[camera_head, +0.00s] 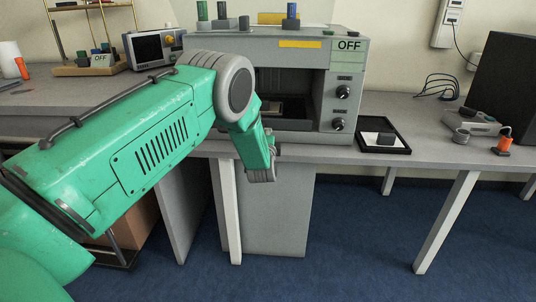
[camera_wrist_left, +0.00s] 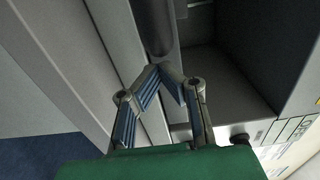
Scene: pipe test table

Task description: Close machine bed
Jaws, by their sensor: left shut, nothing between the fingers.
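The machine (camera_head: 305,50) is a grey box on the table with an open front, two black knobs and a sign reading OFF. Inside its dark opening, a flat bed (camera_head: 291,108) shows low down, partly hidden by my left arm. My left gripper (camera_head: 262,176) hangs in front of the machine, by the table's front edge. In the left wrist view my left gripper (camera_wrist_left: 162,72) is shut and empty, its blue-padded fingers meeting near a dark rounded bar (camera_wrist_left: 155,25). The machine's opening (camera_wrist_left: 228,85) is to the right of the fingers; I cannot tell whether they touch the bar.
A black tray (camera_head: 400,148) with a small dark block lies right of the machine. A grey device (camera_head: 482,122) and an orange item (camera_head: 504,144) are farther right. A monitor (camera_head: 153,48) stands back left. Bottles stand on top of the machine. Table space between tray and device is clear.

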